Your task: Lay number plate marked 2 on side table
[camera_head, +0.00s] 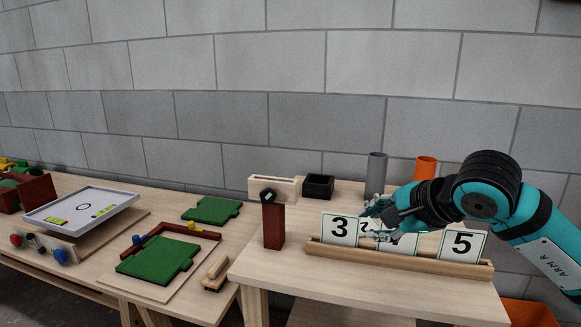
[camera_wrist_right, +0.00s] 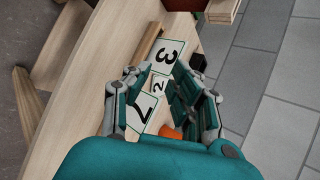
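The number plate marked 2 (camera_head: 366,226) stands in the wooden rack (camera_head: 330,250), just right of the plate marked 3 (camera_head: 339,229), and is partly hidden by my right gripper (camera_head: 377,212). In the right wrist view the plate marked 2 (camera_wrist_right: 158,85) lies between the spread fingers of my right gripper (camera_wrist_right: 162,72). The fingers look apart from it and hold nothing. A plate that looks marked 7 (camera_wrist_right: 145,108) stands beside it. The plate marked 5 (camera_head: 463,245) is at the rack's right end. My left gripper is out of view. I cannot tell which table is the side table.
A dark red block (camera_head: 273,226) stands left of the rack. Grey (camera_head: 376,172) and orange (camera_head: 425,167) cylinders stand behind it. A lower table at left holds green boards (camera_head: 158,258), a brush (camera_head: 215,273) and a white tray (camera_head: 80,208). The rack table's front strip is clear.

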